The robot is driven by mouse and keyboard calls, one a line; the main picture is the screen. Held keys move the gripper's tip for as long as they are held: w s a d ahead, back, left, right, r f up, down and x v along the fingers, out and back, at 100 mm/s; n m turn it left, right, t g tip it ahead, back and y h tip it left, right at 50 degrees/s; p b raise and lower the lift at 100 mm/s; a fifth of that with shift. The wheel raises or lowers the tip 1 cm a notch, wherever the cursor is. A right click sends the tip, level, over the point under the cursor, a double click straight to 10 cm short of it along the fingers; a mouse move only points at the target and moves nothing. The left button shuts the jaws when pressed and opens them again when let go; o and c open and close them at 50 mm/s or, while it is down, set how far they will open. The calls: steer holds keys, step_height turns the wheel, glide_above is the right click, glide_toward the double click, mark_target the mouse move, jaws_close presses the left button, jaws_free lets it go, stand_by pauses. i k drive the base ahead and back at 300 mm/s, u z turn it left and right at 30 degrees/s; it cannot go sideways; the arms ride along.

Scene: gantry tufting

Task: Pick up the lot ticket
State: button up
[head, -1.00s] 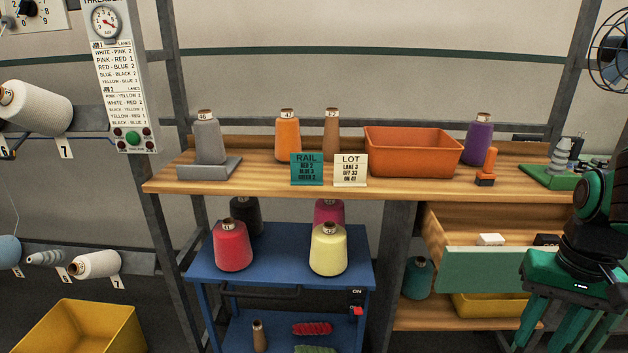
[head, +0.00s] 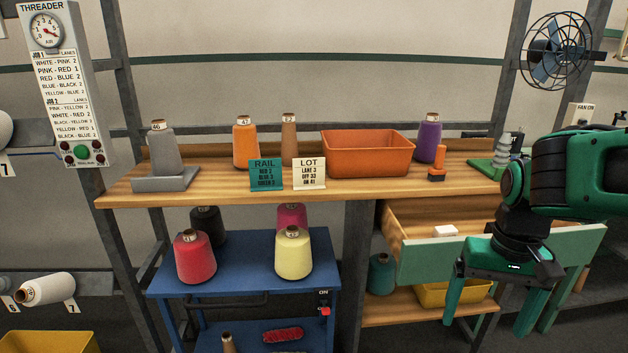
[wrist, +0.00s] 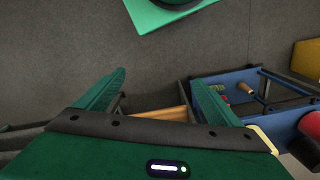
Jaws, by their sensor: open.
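The lot ticket (head: 309,173) is a cream card marked LOT, standing upright at the front edge of the wooden shelf in the head view. It stands just right of the teal RAIL card (head: 266,174). My gripper (head: 488,325) is at the lower right of the head view, in front of the open drawer, well right of the ticket and lower than it. Its green fingers are apart with nothing between them. In the wrist view my gripper (wrist: 160,90) points down toward the floor, and the ticket is not in that view.
An orange bin (head: 368,155), several cones and a small orange-handled stamp (head: 437,160) stand on the shelf. Below are a blue cart (head: 240,275) with cones and an open drawer (head: 430,258) with a green front. A fan (head: 556,50) is at upper right.

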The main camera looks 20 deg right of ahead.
mark_target(308, 174)
steer(key=z, duration=3)
steer(key=k, duration=0.9)
steer(key=u, duration=2.1)
